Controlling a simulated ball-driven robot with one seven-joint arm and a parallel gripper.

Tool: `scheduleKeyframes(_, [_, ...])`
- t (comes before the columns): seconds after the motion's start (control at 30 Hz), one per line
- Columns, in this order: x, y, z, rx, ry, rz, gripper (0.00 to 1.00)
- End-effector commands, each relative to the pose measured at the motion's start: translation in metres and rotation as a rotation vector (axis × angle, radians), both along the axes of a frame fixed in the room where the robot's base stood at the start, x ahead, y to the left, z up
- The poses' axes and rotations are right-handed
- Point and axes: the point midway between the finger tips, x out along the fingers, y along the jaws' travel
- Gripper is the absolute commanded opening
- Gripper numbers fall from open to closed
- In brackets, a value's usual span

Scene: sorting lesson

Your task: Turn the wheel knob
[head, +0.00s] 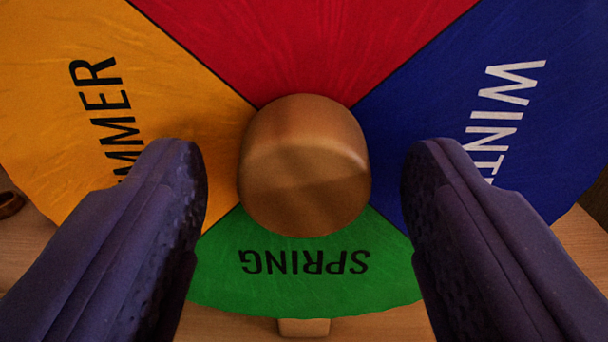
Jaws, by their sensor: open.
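The wheel knob (304,165) is a round, copper-brown wooden cylinder at the centre of a flat coloured wheel (305,45). The wheel has a red sector at the top, a blue one at right with white letters "WINT", a yellow one at left with "MMER", and a green one at the bottom reading "SPRING" upside down. My gripper (304,190) is open, with one dark purple finger on each side of the knob. A gap shows between each finger and the knob. The fingers hide parts of the yellow and blue sectors and their words.
A wooden surface (225,325) shows below the wheel. A small light wooden piece (304,327) sticks out under the green sector. A dark brown round object (10,204) lies at the left edge, partly cut off. A dark shape (597,200) is at the right edge.

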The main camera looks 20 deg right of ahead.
Motion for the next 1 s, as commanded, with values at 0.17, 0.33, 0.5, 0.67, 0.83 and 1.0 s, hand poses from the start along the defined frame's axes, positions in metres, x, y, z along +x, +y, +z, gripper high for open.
scheduleKeyframes(0.17, [-0.0002, 0.0001, -0.0001, 0.0, 0.001, 0.0, 0.34])
scheduleKeyframes(0.33, [-0.0003, 0.0, -0.0002, 0.0, 0.001, 0.0, 0.09])
scheduleKeyframes(0.5, [-0.0004, 0.0001, -0.0001, 0.015, -0.003, 0.0, 0.09])
scheduleKeyframes(0.67, [-0.0004, 0.0002, 0.0001, 0.064, -0.015, 0.0, 0.09])
scheduleKeyframes(0.83, [-0.0001, 0.0008, 0.0009, 0.17, -0.042, 0.001, 0.09])
scheduleKeyframes(1.0, [-0.0004, 0.0006, 0.0011, 0.315, -0.08, 0.0, 0.09])
